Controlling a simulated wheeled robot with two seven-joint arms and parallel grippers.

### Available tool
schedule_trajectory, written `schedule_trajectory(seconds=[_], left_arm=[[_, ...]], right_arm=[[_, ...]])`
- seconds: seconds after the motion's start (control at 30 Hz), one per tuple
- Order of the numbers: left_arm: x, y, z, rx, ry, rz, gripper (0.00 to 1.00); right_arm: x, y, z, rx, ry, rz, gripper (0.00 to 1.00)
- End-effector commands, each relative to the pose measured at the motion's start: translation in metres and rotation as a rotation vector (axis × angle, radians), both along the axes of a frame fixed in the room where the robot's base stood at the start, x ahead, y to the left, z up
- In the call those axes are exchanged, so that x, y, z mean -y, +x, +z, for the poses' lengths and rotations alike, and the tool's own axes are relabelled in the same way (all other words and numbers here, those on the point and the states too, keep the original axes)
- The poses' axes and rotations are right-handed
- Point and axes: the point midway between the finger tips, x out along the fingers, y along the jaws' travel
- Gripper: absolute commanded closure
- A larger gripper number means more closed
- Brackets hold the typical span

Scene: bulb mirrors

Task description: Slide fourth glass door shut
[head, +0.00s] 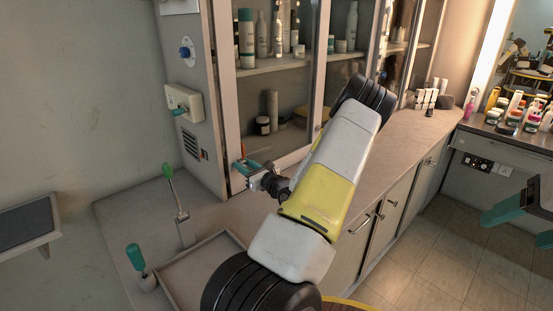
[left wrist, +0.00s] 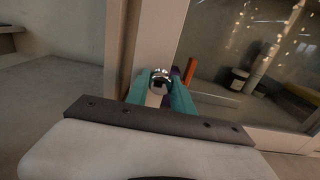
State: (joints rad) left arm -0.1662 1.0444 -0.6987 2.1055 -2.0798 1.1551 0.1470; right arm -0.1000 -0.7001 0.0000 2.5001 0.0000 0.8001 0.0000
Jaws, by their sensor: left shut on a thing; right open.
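The wall cabinet's glass door (head: 270,110) shows behind my left arm, with bottles and jars behind the panes. I cannot tell by its place in the row whether it is the fourth. My left gripper (head: 247,168) is at the lower left corner of the cabinet front. In the left wrist view its teal fingers (left wrist: 160,88) are shut on a round chrome knob (left wrist: 160,76) on the pale door frame (left wrist: 158,35). The fingers hide part of the knob. My right gripper (head: 515,205) is at the right edge of the head view, open and empty, away from the cabinet.
A counter (head: 395,140) runs under the cabinet to the right, with white tubes (head: 427,98) at its far end. A tray (head: 205,262), a green-tipped tool (head: 173,190) and a teal-handled brush (head: 135,258) stand left of my arm. An orange item (left wrist: 190,69) shows beside the knob.

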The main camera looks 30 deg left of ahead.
Motion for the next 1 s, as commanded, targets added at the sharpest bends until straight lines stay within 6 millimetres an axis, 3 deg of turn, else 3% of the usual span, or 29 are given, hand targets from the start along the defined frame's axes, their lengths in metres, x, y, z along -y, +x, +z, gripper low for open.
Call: schedule_trajectory(seconds=[0.2, 0.33, 0.37, 0.47, 0.8, 1.0], left_arm=[[-0.003, -0.013, -0.002, -0.004, -0.004, 0.0, 1.0], [-0.002, -0.012, -0.002, -0.003, -0.004, -0.001, 1.0], [-0.002, -0.012, -0.002, -0.003, -0.004, -0.002, 0.7], [-0.002, -0.011, -0.002, -0.003, -0.003, -0.002, 0.5], [-0.001, -0.012, -0.001, -0.001, -0.001, -0.001, 0.5], [0.023, -0.018, -0.001, -0.002, -0.003, -0.004, 0.5]], right_arm=[[0.0, 0.0, 0.0, 0.0, 0.0, 0.0, 0.32], [0.0, 0.0, 0.0, 0.0, 0.0, 0.0, 0.32], [0.0, 0.0, 0.0, 0.0, 0.0, 0.0, 0.32], [0.0, 0.0, 0.0, 0.0, 0.0, 0.0, 0.32], [0.0, 0.0, 0.0, 0.0, 0.0, 0.0, 0.32], [0.0, 0.0, 0.0, 0.0, 0.0, 0.0, 0.32]])
